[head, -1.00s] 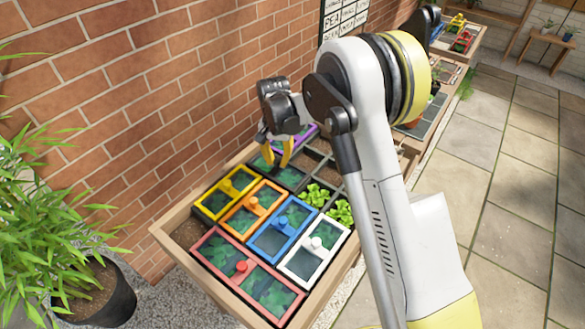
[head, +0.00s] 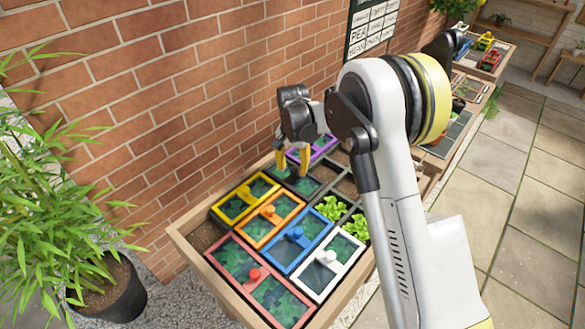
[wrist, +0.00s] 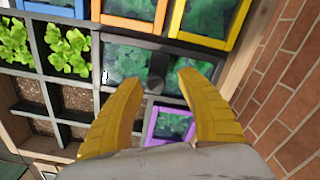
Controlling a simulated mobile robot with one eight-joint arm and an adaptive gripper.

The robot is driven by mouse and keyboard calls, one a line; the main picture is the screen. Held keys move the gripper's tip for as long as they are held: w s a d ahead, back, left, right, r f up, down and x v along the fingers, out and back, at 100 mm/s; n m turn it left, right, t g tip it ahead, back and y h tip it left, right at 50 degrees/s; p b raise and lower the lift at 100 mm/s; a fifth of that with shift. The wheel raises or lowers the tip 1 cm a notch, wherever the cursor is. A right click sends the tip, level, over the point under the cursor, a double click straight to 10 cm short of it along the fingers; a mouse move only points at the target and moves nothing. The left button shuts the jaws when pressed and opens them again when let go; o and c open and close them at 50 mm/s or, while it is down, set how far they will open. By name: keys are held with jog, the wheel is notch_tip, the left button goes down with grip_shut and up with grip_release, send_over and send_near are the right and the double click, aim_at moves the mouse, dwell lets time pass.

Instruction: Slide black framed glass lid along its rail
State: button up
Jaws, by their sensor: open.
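The black framed glass lid (wrist: 126,55) lies in the planter box, with green leaves showing through its panes. Its dark knob (wrist: 156,78) stands at the middle. In the wrist view my gripper (wrist: 154,85) is open, its yellow fingers apart on either side of the knob and pointing at the lid. I cannot tell whether they touch it. In the head view the gripper (head: 291,160) is above the black lid (head: 302,184), which it partly hides. The rail itself is not clearly visible.
Purple (head: 323,147), yellow (head: 231,208), orange (head: 259,232), blue (head: 290,258), white (head: 320,284) and red (head: 236,258) lids surround the black one. Open cells with soil and lettuce (head: 331,208) lie to its right. A brick wall (head: 150,100) rises close behind the box.

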aim_at(293, 168)
notch_tip(293, 168, up, 12)
dwell(0.4)
jog(key=shift+f, duration=0.1)
jog(key=s+d+r+n+t, duration=0.1)
jog(key=s+d+r+t, duration=0.1)
jog(key=s+d+r, duration=0.35)
jog(key=s+d+r+n+t, duration=0.1)
jog(key=s+d+r, duration=0.2)
jog(key=s+r, duration=0.45)
jog(key=s+d+f+n+t, duration=0.1)
jog(key=s+d+t, duration=0.1)
jog(key=s, duration=0.7)
jog(key=s+d+f+n+t, duration=0.1)
jog(key=s+d, duration=0.3)
jog(key=s, duration=0.5)
jog(key=shift+d+f+n+t, duration=0.35)
jog(key=shift+f+t, duration=0.25)
jog(key=shift+f, duration=0.2)
